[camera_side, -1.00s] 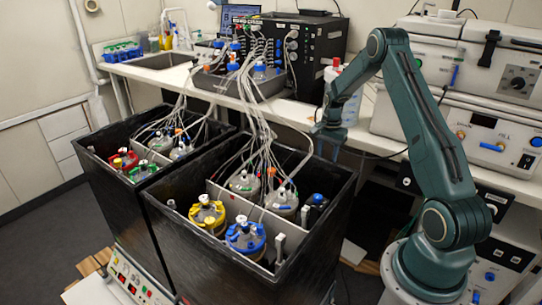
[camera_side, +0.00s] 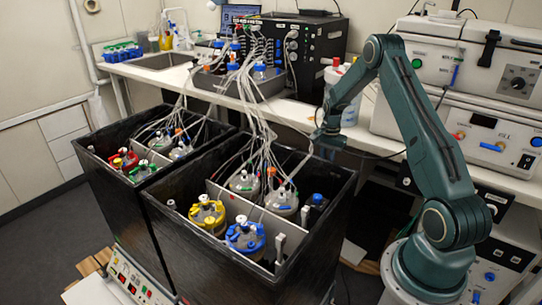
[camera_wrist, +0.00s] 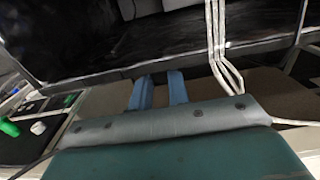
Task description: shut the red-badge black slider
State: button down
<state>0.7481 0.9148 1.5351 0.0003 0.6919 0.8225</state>
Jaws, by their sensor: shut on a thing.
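My gripper (camera_side: 325,141) is at the far right corner of the right black box (camera_side: 205,237), low beside the bench edge. Its two blue fingers (camera_wrist: 158,92) point toward a dark edge in the wrist view, with a narrow gap between them. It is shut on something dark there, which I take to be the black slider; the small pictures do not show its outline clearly. No red badge can be made out at the fingertips.
Several bottles, including one with a yellow cap (camera_side: 207,214) and one with a blue cap (camera_side: 245,236), stand in the right box. White tubes (camera_side: 262,125) run up to the bench. The left black box (camera_side: 125,215) stands close beside it.

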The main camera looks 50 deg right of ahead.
jog(key=shift+s, duration=0.1)
jog(key=s, duration=0.5)
jog(key=shift+s, duration=0.1)
jog(key=c, duration=1.3)
grip_release()
jog(key=shift+r, duration=0.1)
notch_tip(320, 180, up, 14)
jog(key=shift+f, duration=0.2)
